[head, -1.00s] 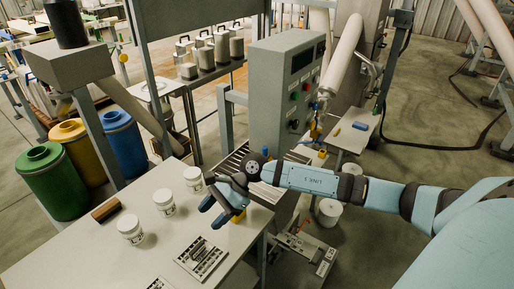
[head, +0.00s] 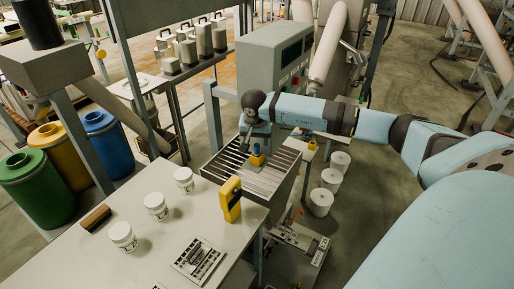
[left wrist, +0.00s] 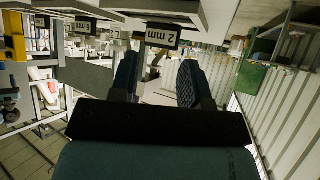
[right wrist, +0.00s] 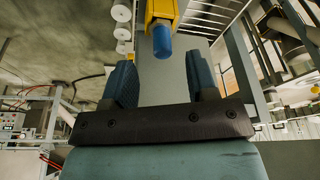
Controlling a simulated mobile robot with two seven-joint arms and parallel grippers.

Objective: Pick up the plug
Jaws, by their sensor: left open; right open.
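A small yellow piece with a blue end, which looks like the plug (head: 257,158), sits on the slatted grate beyond the white table. In the right wrist view a yellow body with a rounded blue end (right wrist: 162,40) lies ahead of the fingertips, roughly centred between them. My right gripper (right wrist: 160,74) is open and empty. In the head view it hangs over the grate close to the plug, partly hidden by its own wrist. My left gripper (left wrist: 158,76) is open and empty, seen only in its wrist view, facing a "2 mm" sign.
A yellow handheld device (head: 231,200) stands at the table's right edge near the grate (head: 225,168). White jars (head: 156,206) stand on the table (head: 75,255). A grey control cabinet (head: 270,66) rises behind the grate. White cylinders (head: 321,201) stand at its right.

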